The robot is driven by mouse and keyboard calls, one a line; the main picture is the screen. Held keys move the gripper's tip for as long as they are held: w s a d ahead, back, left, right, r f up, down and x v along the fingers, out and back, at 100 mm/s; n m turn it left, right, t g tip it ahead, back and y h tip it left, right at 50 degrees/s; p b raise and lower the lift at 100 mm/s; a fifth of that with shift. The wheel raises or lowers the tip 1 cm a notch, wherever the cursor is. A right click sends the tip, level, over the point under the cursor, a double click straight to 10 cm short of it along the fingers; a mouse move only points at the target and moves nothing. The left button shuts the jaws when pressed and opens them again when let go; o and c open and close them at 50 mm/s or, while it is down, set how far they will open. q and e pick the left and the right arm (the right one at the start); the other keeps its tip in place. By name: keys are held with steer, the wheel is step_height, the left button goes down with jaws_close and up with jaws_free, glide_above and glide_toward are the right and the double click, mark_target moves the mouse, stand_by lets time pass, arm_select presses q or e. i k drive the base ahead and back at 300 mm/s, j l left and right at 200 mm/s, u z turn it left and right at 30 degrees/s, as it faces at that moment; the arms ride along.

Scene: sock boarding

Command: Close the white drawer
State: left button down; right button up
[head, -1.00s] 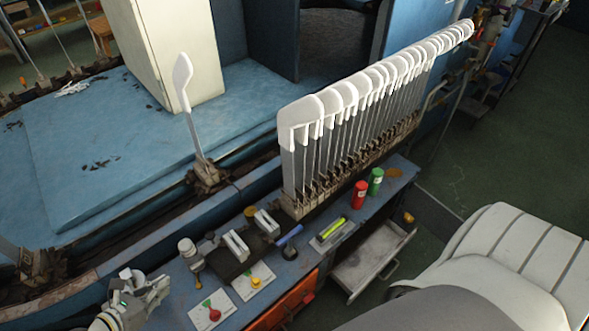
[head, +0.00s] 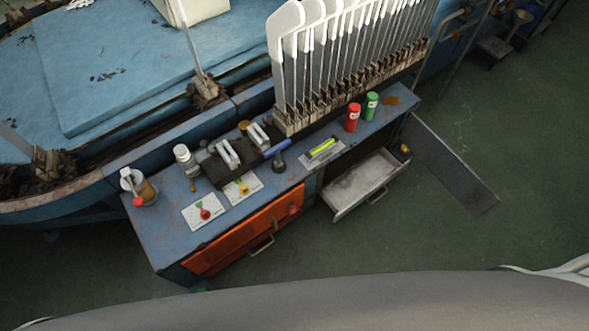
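The white drawer (head: 359,186) is pulled out from the front of the blue workbench, to the right of the orange door. It looks empty apart from dark stains, and a metal handle (head: 376,197) is on its front. Neither of my grippers is in view. A grey rounded surface fills the bottom of the picture.
The orange door (head: 245,232) beside the drawer looks shut. On the blue bench (head: 170,225) stand a red can (head: 352,117), a green can (head: 371,105) and levers. A dark panel (head: 452,168) sticks out right of the drawer. Green floor (head: 440,235) in front is clear.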

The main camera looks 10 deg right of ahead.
mark_target(356, 186)
steer(key=l+z, duration=0.1)
steer(key=z, duration=0.25)
steer(key=l+z, duration=0.1)
steer(key=z, duration=0.2)
steer(key=l+z, duration=0.1)
steer(key=z, duration=0.25)
